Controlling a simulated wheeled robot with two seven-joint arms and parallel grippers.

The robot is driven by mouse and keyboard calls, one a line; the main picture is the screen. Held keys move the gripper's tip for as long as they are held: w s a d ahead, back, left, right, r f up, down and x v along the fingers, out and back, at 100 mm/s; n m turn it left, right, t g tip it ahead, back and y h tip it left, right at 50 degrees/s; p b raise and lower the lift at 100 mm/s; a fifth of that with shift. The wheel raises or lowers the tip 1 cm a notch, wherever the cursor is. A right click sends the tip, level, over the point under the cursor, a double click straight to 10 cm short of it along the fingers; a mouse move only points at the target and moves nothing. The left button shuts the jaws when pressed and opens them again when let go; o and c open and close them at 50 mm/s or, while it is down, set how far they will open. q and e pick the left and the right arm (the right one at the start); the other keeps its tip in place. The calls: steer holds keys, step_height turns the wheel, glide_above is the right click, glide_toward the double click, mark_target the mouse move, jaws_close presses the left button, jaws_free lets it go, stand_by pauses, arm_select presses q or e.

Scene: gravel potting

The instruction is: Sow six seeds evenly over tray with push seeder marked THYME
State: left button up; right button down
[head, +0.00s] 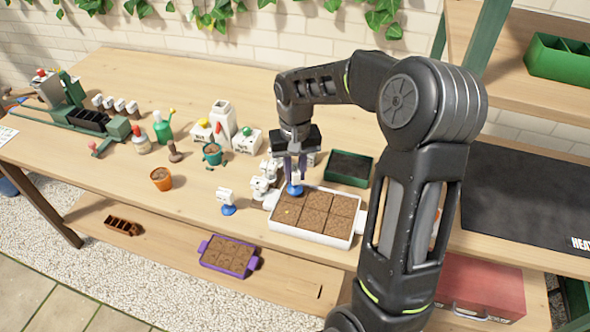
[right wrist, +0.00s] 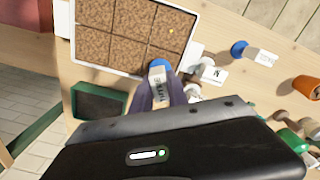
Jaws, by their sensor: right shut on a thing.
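The white tray (head: 311,238) stands at the table's front edge, with several brown soil cells in a grid. It also shows in the right wrist view (right wrist: 105,69). A small yellow speck, like a seed, lies on the soil of a left cell. My right gripper (head: 296,172) is shut on a push seeder (head: 295,188) with a blue foot and white label, also in the right wrist view (right wrist: 158,64). The seeder is upright over the tray's back-left corner; I cannot tell whether it touches soil. Its label is too small to read. My left gripper is out of view.
Another blue-footed seeder (head: 228,209) stands left of the tray, and white-labelled ones (head: 260,187) cluster behind it. A dark green tray (head: 348,167) stands behind, a black mat (head: 530,200) right. A purple tray (head: 228,256) sits on the lower shelf.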

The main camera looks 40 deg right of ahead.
steer(key=shift+f+b, duration=0.5)
steer(key=shift+f, duration=0.1)
stand_by(1.6)
steer(key=shift+r+p, duration=1.15)
steer(key=shift+r, duration=0.4)
steer(key=shift+f, duration=0.1)
